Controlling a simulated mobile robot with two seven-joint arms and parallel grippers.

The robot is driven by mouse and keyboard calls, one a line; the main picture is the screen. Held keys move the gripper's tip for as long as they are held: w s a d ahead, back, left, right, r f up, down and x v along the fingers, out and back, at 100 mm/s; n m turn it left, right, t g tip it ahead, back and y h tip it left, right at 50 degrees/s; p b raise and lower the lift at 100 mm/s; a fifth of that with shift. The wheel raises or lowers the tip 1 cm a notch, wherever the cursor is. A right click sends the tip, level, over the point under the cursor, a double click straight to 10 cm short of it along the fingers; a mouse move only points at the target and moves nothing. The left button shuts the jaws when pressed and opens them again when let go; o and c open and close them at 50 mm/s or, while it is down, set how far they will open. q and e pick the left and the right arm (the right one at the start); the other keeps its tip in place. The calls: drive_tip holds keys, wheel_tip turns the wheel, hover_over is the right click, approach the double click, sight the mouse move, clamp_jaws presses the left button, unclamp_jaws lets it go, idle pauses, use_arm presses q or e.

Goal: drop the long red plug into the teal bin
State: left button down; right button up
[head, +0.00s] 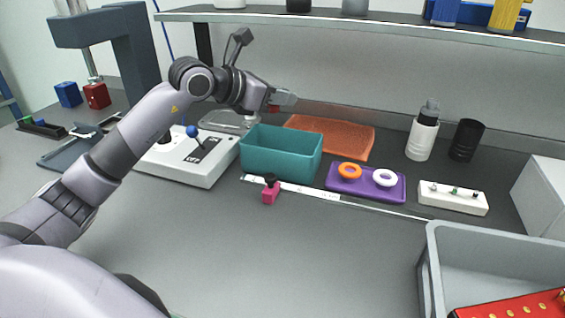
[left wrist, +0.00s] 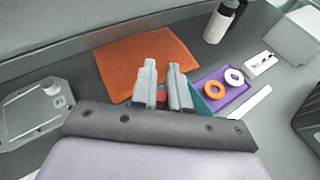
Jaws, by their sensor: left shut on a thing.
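My left gripper (head: 284,98) is in the air above the back of the teal bin (head: 281,155). It is shut on the long red plug (head: 273,108), of which only a small red part shows by the fingers. In the left wrist view a red bit of the plug (left wrist: 162,97) shows between the two fingers (left wrist: 165,80); the rest is hidden. The bin is open-topped and stands on the bench. In the left wrist view it (left wrist: 201,104) is mostly hidden behind the gripper. My right gripper is not in view.
An orange mat (head: 345,137) lies behind the bin. A white control box (head: 190,157) stands left of it and a purple tray (head: 366,192) with two rings right.

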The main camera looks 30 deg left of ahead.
use_arm(q)
drive_tip(key=shift+f+b, duration=0.35)
drive_tip(key=shift+f, duration=0.55)
drive_tip(key=c, duration=1)
unclamp_jaws()
drive_tip(key=shift+c, duration=0.2)
drive_tip(key=b+v, duration=0.1)
drive_tip(key=v, duration=0.6)
drive_tip(key=shift+b, duration=0.35)
drive_tip(key=shift+s, duration=0.1)
